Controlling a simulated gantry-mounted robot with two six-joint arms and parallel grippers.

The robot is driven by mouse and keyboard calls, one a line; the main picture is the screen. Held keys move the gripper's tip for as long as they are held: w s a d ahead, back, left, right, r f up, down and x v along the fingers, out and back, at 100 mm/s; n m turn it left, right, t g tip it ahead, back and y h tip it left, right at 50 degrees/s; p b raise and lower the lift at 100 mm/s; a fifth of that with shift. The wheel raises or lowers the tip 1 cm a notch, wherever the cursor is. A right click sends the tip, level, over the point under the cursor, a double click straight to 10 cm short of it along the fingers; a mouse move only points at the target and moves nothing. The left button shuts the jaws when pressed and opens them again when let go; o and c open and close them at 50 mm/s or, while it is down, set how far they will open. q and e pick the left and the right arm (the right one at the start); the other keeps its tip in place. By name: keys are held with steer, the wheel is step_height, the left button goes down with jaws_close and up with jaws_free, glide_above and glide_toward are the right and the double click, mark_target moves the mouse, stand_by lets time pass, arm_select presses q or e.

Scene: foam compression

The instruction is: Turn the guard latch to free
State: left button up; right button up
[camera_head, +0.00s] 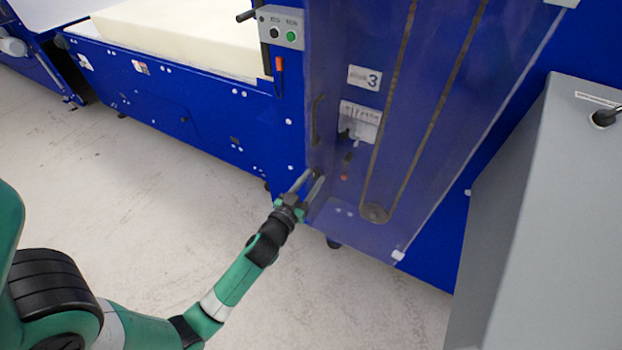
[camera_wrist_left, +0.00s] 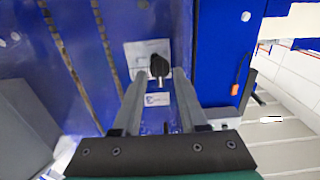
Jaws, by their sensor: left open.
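The guard latch is a black knob (camera_wrist_left: 159,66) on a white plate (camera_wrist_left: 133,52) on the blue machine. In the head view it shows as a small dark shape (camera_head: 346,132) at the lower left of the white plate, behind or on the clear guard panel (camera_head: 430,130). My left gripper (camera_head: 314,178) is open and empty, below and left of the latch in the head view. In the left wrist view its two fingers (camera_wrist_left: 157,82) frame the knob from either side. I cannot tell the gap in depth, and I see no contact. My right gripper is out of view.
A dark handle (camera_head: 317,121) stands at the panel's left edge. A button box (camera_head: 281,27) and pale foam block (camera_head: 185,38) are at upper left. A belt runs to a pulley (camera_head: 375,212). A grey cabinet (camera_head: 545,220) stands right; the floor in front is clear.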

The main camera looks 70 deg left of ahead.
arm_select(q)
steer(key=shift+c, duration=0.4)
jaws_close()
steer(key=shift+m, duration=0.3)
steer(key=m, duration=0.3)
steer(key=shift+m, duration=0.3)
steer(key=m+p, duration=0.1)
steer(key=m, duration=0.3)
steer(key=shift+w+d+m, duration=0.1)
steer(key=shift+m, duration=0.2)
steer(key=m, duration=0.4)
steer(key=shift+p, duration=0.4)
steer(key=m, duration=0.5)
steer(key=shift+f+p, duration=0.15)
steer(key=shift+p, duration=0.15)
